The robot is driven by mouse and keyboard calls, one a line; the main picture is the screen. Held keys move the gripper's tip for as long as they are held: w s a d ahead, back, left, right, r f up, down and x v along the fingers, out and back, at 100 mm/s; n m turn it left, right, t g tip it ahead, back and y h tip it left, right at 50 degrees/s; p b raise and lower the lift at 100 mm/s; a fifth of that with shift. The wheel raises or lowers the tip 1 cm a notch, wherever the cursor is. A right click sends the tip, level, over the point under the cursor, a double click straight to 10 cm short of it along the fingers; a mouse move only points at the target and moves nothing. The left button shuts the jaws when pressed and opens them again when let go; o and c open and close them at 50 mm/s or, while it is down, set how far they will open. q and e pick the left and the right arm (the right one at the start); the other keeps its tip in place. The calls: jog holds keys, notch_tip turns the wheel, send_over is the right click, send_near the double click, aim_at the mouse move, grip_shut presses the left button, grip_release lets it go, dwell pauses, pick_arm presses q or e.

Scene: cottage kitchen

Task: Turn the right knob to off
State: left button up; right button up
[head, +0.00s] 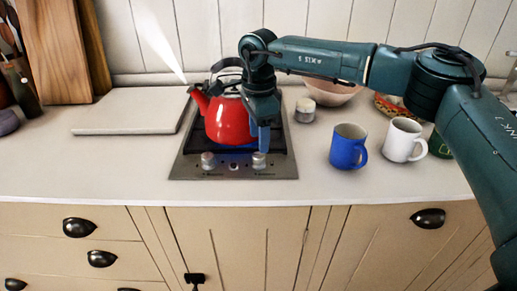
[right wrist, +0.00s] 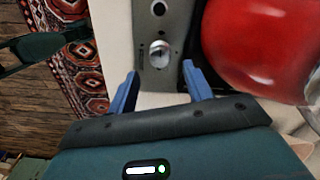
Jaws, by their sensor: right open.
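The right knob (head: 259,160) is on the front strip of the black hob (head: 190,172), below the red kettle. It also shows in the right wrist view as a silver knob (right wrist: 160,53) with a raised grip bar. My right gripper (head: 264,140) points down just above and behind this knob in the head view. In the right wrist view my right gripper (right wrist: 160,88) is open, its blue fingers apart, with the knob ahead of the gap and nothing between them. The left knob (head: 208,160) is free. My left gripper does not show in the head view.
The red kettle (head: 228,118) stands on the hob close to my right gripper, with steam (head: 158,42) from its spout. A blue mug (head: 347,147), a white mug (head: 402,140) and a small lidded jar (head: 305,110) stand to the right. The counter front is clear.

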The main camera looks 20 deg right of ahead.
aim_at(259, 155)
notch_tip(259, 155, down, 5)
jog(key=shift+r, duration=0.1)
dwell(0.3)
jog(key=c, duration=1)
jog(key=shift+o, duration=0.2)
